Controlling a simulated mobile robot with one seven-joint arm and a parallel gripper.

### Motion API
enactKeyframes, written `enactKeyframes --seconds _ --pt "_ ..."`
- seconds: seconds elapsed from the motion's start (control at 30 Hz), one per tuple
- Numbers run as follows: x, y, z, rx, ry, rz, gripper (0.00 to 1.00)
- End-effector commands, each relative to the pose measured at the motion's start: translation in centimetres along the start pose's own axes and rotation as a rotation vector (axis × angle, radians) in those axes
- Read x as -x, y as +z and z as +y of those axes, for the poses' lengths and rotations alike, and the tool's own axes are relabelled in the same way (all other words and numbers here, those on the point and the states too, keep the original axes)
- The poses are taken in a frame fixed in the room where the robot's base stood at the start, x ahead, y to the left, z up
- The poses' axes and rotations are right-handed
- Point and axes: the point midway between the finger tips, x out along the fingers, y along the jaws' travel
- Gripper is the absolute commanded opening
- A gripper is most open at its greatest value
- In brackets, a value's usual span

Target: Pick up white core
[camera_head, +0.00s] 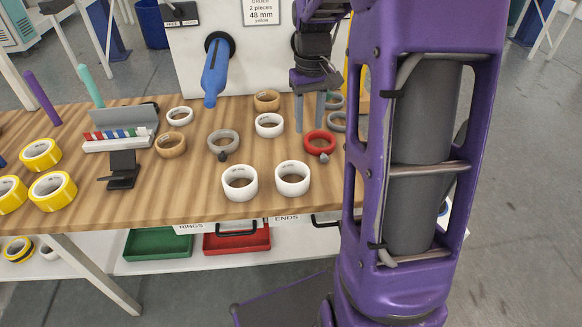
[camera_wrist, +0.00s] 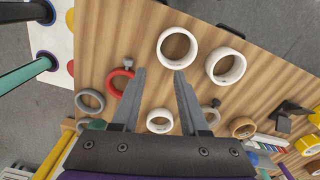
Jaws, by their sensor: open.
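Several white rings lie flat on the wooden table; I cannot tell for sure which is the white core. A thin white ring (camera_head: 258,126) lies left of my gripper (camera_head: 310,112); in the wrist view this white ring (camera_wrist: 149,122) shows between the finger bases. Another thin white ring (camera_head: 170,116) lies farther left. Two taller white rings stand near the front edge, a left one (camera_head: 226,183) and a right one (camera_head: 280,180). My gripper points down, open and empty; its fingers (camera_wrist: 159,74) show nothing held.
A red ring (camera_head: 319,151), grey rings and brown rings (camera_head: 171,153) lie close by. Yellow tape rolls (camera_head: 40,166), a black stand (camera_head: 122,170) and a marker rack (camera_head: 120,146) are on the left. A blue handle (camera_head: 215,72) juts from the white panel behind.

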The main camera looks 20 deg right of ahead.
Motion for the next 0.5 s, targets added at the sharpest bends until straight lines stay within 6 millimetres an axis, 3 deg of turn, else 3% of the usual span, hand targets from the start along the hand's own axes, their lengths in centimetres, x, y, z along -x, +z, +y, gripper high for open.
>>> enactKeyframes --seconds 0.3,0.5 --pt "-7.1 0.1 0.0 0.001 0.000 -0.004 0.44" --pt "-10.4 0.0 0.1 0.001 0.000 -0.001 0.44"
